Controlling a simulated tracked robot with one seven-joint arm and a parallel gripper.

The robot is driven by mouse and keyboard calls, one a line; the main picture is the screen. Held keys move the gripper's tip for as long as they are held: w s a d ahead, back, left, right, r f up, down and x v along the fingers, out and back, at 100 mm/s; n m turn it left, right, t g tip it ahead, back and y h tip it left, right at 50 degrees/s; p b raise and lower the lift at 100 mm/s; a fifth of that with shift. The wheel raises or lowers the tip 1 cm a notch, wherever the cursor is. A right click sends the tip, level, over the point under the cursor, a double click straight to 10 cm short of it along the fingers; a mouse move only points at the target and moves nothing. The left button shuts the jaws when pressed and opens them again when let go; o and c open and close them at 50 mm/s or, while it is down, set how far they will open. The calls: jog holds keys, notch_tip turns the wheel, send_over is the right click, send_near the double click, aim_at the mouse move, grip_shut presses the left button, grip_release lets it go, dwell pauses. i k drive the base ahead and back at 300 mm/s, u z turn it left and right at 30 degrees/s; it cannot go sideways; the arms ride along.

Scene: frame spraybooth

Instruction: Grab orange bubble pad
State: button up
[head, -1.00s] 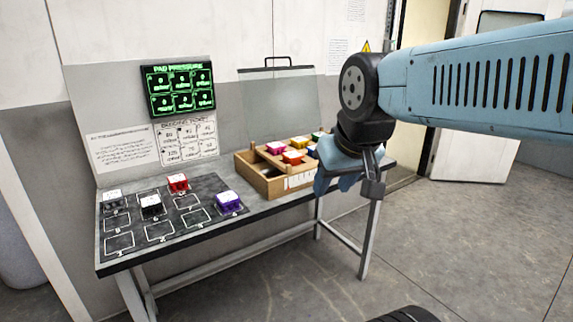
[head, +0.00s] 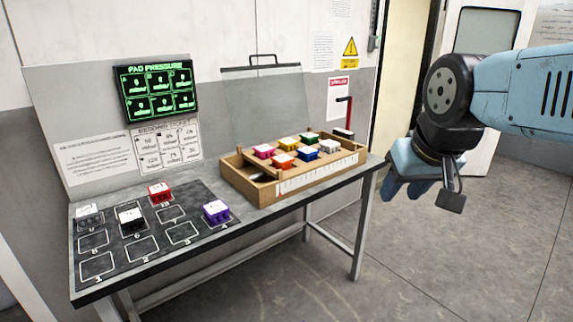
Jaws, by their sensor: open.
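The orange bubble pad (head: 283,161) is a small block with a white top. It sits in the front row of the wooden box, between an empty-looking space at the left and a blue pad (head: 307,154) at its right. My gripper (head: 432,192) is open and empty. It hangs to the right of the table in the picture, well apart from the box and the pads.
The wooden box (head: 265,193) has a raised clear lid and also holds pink, yellow, green and white pads. Grey, black, red and purple (head: 216,212) pads stand on the dark numbered mat (head: 182,233). A red-handled fixture (head: 344,120) stands behind the box's right end.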

aim_at(283, 162)
jog(key=z, duration=0.1)
jog(key=i, duration=1)
jog(key=u, duration=0.1)
